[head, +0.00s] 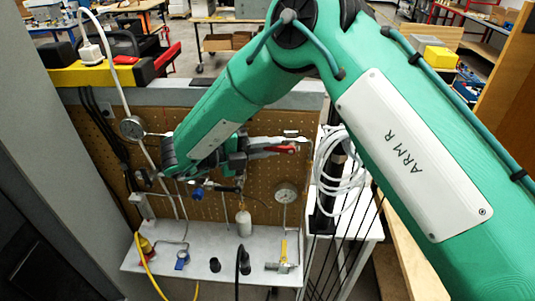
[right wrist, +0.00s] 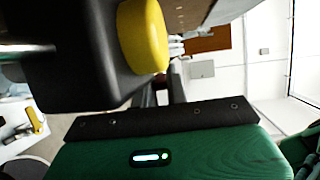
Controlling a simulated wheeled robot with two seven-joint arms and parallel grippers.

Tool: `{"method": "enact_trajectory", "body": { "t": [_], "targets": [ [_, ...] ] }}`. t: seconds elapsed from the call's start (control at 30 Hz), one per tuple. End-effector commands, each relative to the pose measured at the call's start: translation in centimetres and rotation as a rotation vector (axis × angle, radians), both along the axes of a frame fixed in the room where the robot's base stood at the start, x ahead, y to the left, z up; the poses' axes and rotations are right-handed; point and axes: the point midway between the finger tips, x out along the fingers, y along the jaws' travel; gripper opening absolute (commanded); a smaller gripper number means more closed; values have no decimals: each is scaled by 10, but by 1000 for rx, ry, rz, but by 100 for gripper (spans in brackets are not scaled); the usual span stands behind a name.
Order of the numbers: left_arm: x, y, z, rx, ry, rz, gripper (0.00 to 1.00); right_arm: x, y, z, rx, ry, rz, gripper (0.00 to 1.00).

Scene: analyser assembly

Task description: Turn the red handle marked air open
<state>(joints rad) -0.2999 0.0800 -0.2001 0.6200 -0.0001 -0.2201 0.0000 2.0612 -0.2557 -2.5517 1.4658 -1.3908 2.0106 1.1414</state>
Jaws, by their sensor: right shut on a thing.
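The pegboard panel (head: 262,200) stands in the middle of the head view, with gauges and tubing on it. A red handle (head: 284,150) shows at the panel's upper right, partly covered by the gripper fingers. My right gripper (head: 292,145) reaches across the panel from above, with its fingers around the red handle, shut on it. The handle's far end and its air open marking cannot be made out. My left gripper is in neither view.
A round gauge (head: 286,193) is below the gripper, another gauge (head: 132,128) left. Coiled white tubing (head: 338,165) hangs close on the right.

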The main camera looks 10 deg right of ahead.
Motion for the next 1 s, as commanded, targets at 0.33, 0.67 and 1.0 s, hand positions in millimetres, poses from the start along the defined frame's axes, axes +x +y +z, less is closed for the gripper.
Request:
{"method": "enact_trajectory", "body": {
  "t": [0.33,0.67,1.0],
  "targets": [
    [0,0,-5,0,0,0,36,0,1,-1,-11,5,2,0],
    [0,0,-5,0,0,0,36,0,1,-1,-10,5,2,36],
    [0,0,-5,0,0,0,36,0,1,-1,-11,4,1,36]
  ]
}}
